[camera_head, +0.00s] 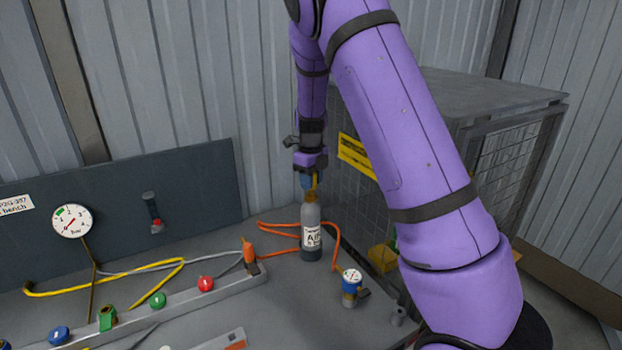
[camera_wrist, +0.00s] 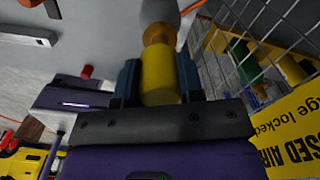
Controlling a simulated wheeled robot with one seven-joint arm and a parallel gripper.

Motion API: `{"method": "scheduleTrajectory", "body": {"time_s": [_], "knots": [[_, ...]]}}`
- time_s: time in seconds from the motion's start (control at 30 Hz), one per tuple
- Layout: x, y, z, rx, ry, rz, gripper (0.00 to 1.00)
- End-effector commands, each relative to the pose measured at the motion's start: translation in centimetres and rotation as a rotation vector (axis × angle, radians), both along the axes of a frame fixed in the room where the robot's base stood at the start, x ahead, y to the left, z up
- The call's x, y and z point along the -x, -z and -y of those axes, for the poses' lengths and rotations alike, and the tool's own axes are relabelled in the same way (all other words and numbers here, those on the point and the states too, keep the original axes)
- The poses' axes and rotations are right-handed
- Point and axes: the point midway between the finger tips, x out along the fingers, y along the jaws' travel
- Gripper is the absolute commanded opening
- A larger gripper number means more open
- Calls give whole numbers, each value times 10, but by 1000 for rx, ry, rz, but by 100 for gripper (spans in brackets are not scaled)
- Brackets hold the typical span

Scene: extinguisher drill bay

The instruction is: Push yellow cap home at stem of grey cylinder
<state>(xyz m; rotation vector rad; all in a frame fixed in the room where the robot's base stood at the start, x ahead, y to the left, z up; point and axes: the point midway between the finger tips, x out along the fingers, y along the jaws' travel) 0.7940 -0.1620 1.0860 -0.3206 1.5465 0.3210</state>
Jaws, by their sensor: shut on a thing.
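The grey cylinder (camera_head: 311,218) stands upright on the bench, with a white label and a dark base. My gripper (camera_head: 310,182) is right above its top, pointing down. In the wrist view my gripper (camera_wrist: 159,70) is shut on the yellow cap (camera_wrist: 161,78), with one dark finger on each side. Only a sliver of yellow cap (camera_head: 317,182) shows in the head view. A brass-coloured stem (camera_wrist: 157,35) meets the cap's end, in line with the grey cylinder (camera_wrist: 161,10). How far the cap sits on the stem cannot be told.
An orange hose (camera_head: 279,232) loops behind and beside the cylinder. A small blue gauge fitting (camera_head: 351,287) stands to its front right. A rail with coloured caps (camera_head: 206,284) lies to the left. A mesh cage (camera_head: 368,205) with a yellow sign stands close on the right.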

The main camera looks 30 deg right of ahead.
Motion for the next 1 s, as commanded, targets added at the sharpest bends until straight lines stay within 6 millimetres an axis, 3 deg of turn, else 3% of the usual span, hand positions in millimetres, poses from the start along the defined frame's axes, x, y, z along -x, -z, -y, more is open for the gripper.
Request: {"method": "scheduleTrajectory", "body": {"time_s": [1.0], "knots": [[0, 18, 0, 0, -1, 0, 10]]}}
